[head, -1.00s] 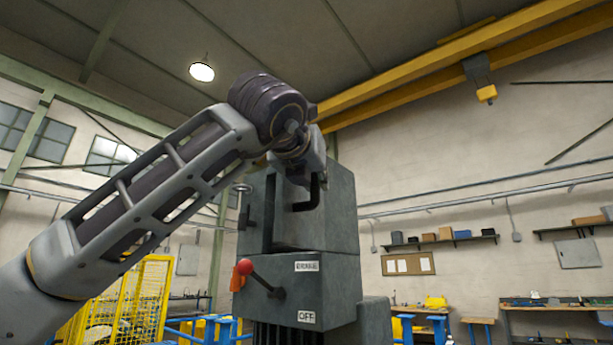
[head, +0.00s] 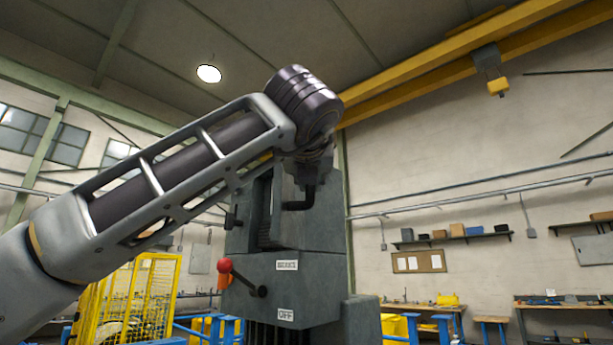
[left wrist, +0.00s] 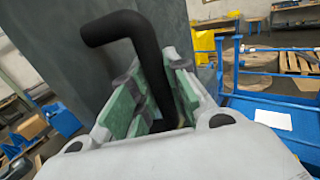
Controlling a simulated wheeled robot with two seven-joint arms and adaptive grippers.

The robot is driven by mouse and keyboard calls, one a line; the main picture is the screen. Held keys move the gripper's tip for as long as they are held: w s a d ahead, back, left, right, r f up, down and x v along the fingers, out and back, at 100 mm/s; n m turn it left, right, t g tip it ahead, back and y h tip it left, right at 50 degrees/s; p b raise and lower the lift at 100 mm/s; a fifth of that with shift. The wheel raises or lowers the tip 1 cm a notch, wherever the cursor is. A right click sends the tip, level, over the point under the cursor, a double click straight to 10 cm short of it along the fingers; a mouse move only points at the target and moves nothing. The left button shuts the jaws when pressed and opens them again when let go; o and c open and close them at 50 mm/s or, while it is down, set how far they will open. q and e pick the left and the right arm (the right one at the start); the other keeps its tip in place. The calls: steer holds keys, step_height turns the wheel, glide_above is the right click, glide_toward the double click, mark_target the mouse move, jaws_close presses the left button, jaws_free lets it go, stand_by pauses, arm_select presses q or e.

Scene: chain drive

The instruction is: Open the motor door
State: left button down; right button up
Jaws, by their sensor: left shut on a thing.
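The motor housing is a grey box machine (head: 300,262). Its motor door (head: 322,222) is the upper grey panel carrying a black bent handle (head: 299,204). A dark upright gap with a ribbed inside (head: 268,212) shows left of the handle, so the door stands partly open. My left gripper (head: 312,178) is shut on the handle, partly hidden behind my wrist. In the left wrist view, the green-padded fingers of my left gripper (left wrist: 155,98) lie on both sides of the black handle (left wrist: 135,32), beside the grey panel. My right gripper is out of view.
A red-knobbed lever (head: 241,277) and an OFF label (head: 286,314) are on the machine's front below the door. A yellow cage (head: 130,295) stands at the left. Shelves and workbenches (head: 550,303) line the far wall; a blue frame (left wrist: 265,85) is beside the machine.

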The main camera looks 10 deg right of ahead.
arm_select(q)
steer(key=shift+r, duration=0.1)
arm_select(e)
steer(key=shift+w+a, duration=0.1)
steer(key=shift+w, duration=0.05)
arm_select(q)
steer(key=c, duration=1.5)
jaws_free()
steer(key=shift+o, duration=0.7)
steer(key=v, duration=1.2)
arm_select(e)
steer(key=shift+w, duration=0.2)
